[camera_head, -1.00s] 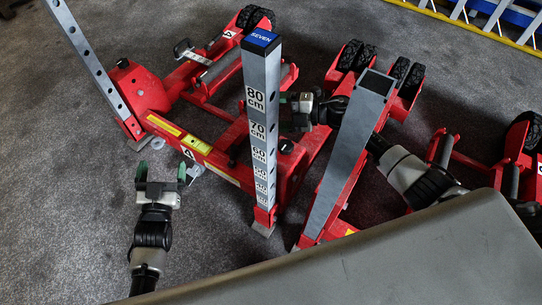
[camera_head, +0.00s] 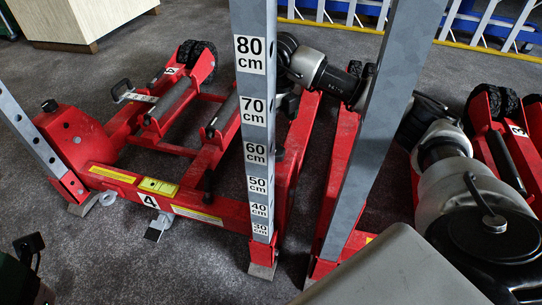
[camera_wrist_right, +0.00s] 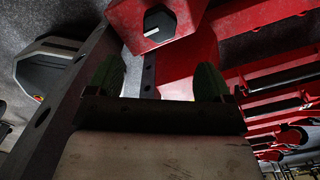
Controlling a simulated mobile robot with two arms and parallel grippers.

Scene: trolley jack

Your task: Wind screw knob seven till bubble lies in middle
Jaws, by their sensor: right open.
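The tall grey post with the cm scale (camera_head: 256,120) stands upright on the red trolley jack (camera_head: 110,185). A black knob (camera_wrist_right: 160,24) with a faceted head sits on red metal in the right wrist view. I cannot read a number on it. My right gripper (camera_wrist_right: 160,80) is open, its two green fingertips apart with nothing between them; the knob lies beyond them, untouched. In the head view the right gripper (camera_head: 288,104) is mostly hidden behind the scale post. My left gripper (camera_head: 28,248) shows only partly at the lower left edge. I cannot make out any bubble.
A second grey post (camera_head: 375,130) leans close to my right arm. Another grey post (camera_head: 30,135) stands at the left. More red jack frames (camera_head: 490,125) lie at the right. A wooden box (camera_head: 75,20) and a blue and yellow ladder (camera_head: 490,25) are at the back.

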